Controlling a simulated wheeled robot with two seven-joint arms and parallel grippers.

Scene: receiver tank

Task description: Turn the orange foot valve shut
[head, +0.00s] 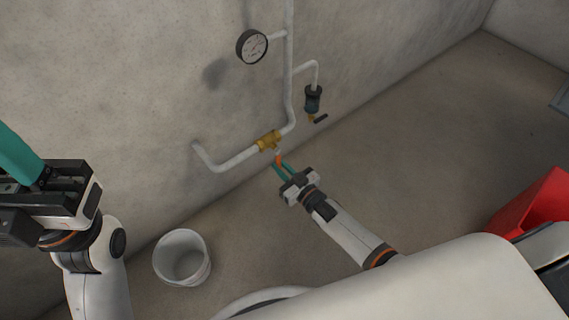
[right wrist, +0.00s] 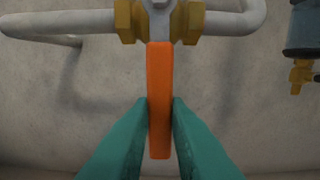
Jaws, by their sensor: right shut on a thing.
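The orange foot valve's lever (right wrist: 160,75) points down from its brass body (right wrist: 190,20) in the right wrist view. In the head view the brass body (head: 268,140) sits in the low white pipe, and a bit of the orange lever (head: 279,158) shows below it. My right gripper (right wrist: 160,120) is shut on the lever, one green finger on each side; in the head view the gripper (head: 283,168) reaches up to it from below. My left gripper (head: 20,160) is at the far left edge, away from the valve; its fingertips are partly out of view.
A pressure gauge (head: 252,46) is on the pipe above. A dark filter with a small brass tap (head: 313,100) hangs right of the valve. A white bucket (head: 182,257) stands on the floor at lower left, a red container (head: 530,205) at right. The floor between is clear.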

